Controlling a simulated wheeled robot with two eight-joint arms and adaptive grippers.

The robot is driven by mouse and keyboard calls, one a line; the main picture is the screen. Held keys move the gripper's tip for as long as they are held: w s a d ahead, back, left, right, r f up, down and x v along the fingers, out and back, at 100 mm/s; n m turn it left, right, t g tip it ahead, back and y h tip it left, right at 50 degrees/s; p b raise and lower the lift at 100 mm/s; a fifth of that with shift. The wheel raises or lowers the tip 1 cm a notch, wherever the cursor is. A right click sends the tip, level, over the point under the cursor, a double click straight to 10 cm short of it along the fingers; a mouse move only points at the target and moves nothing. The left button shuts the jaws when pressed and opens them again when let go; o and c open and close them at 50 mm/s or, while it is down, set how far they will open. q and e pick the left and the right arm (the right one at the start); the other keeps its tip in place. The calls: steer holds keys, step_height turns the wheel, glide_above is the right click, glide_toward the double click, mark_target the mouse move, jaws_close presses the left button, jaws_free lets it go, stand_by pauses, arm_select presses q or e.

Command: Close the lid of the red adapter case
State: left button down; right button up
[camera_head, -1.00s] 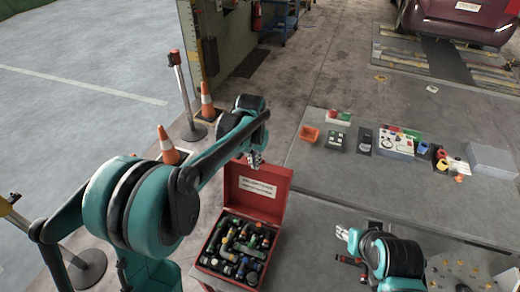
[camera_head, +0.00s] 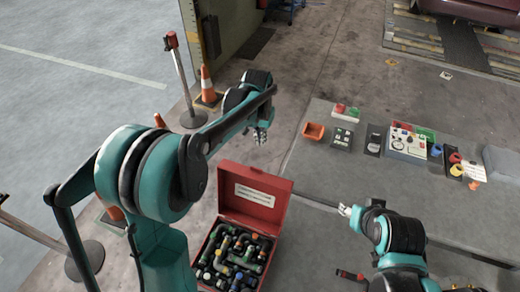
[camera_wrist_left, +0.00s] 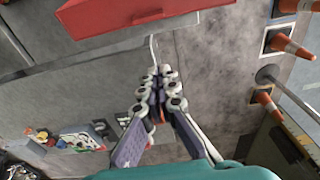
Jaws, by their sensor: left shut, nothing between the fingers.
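The red adapter case (camera_head: 253,208) stands at the bottom middle of the head view with its lid upright and open. The lid has a white label on its inner face. Dark pipe adapters (camera_head: 238,256) with green and orange parts fill the case. My left gripper (camera_head: 261,138) is shut and empty, above and behind the raised lid. In the left wrist view its fingers (camera_wrist_left: 160,78) are together, and red case parts (camera_wrist_left: 130,14) show at the top, apart from the fingers. My right gripper (camera_head: 346,210) is to the right of the case; its fingers are too small to judge.
A grey table (camera_head: 325,235) extends right of the case. An orange bin (camera_head: 313,131), a control box (camera_head: 408,143) and coloured parts (camera_head: 455,165) lie farther back. A traffic cone (camera_head: 207,86) and a barrier post (camera_head: 183,80) stand on the floor behind my left arm.

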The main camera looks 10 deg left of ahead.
arm_select(q)
steer(key=s+f, duration=0.3)
steer(key=f, duration=0.5)
steer(key=shift+s+a+f+p, duration=0.3)
steer(key=shift+p, duration=0.1)
arm_select(e)
steer(key=shift+s+r, duration=0.3)
steer(key=shift+r, duration=0.15)
